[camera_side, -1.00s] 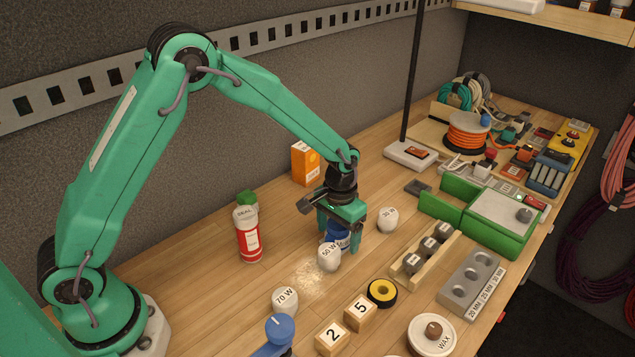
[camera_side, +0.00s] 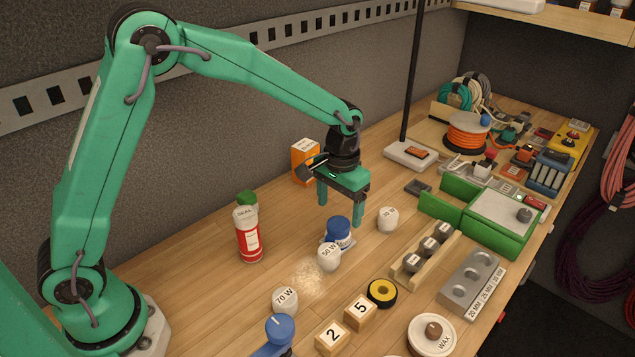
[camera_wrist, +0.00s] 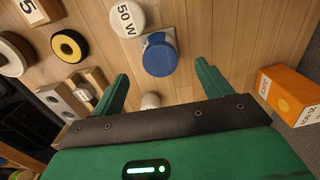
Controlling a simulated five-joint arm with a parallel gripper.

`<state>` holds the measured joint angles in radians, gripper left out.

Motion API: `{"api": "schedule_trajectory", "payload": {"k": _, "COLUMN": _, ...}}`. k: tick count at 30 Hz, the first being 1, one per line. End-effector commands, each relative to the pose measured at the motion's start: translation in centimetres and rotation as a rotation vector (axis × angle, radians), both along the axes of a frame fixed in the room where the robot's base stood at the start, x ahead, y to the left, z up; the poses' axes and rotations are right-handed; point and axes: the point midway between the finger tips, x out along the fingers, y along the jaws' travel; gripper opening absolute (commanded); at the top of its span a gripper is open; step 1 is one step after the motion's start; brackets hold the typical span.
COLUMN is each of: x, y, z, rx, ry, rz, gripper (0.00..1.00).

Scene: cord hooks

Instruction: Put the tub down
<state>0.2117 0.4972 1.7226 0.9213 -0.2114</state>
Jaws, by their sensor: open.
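In the wrist view the tub's blue lid (camera_wrist: 160,57) lies ahead of the fingertips, beside the 50 W bulb (camera_wrist: 127,18). My gripper (camera_side: 340,212) is open and empty above the tub, with its fingers spread wide and clear of it. The gripper also shows in the wrist view (camera_wrist: 163,80).
A red and white SEAL bottle (camera_side: 248,234) stands left of the tub, and an orange box (camera_side: 305,163) behind. A 30 W bulb (camera_side: 388,219) is close on the right. A 70 W bulb (camera_side: 285,301), numbered blocks (camera_side: 360,311) and a yellow-black roll (camera_side: 382,293) lie in front.

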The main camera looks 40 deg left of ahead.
Motion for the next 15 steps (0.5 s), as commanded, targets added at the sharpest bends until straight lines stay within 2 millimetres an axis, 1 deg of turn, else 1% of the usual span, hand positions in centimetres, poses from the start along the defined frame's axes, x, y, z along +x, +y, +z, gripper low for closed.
{"api": "schedule_trajectory", "payload": {"k": 1, "x": 0.1, "y": 0.0, "z": 0.9, "rx": -0.001, "ry": -0.004, "rz": 0.000, "gripper": 0.78}}
{"api": "schedule_trajectory", "payload": {"k": 6, "x": 0.0, "y": 0.0, "z": 3.1, "rx": 0.000, "ry": -0.002, "rz": 0.000, "gripper": 0.78}}
{"api": "schedule_trajectory", "payload": {"k": 10, "x": 0.0, "y": 0.0, "z": 4.0, "rx": 0.000, "ry": 0.000, "rz": 0.000, "gripper": 0.78}}
{"api": "schedule_trajectory", "payload": {"k": 15, "x": 0.0, "y": 0.0, "z": 4.4, "rx": 0.000, "ry": 0.000, "rz": 0.000, "gripper": 0.78}}
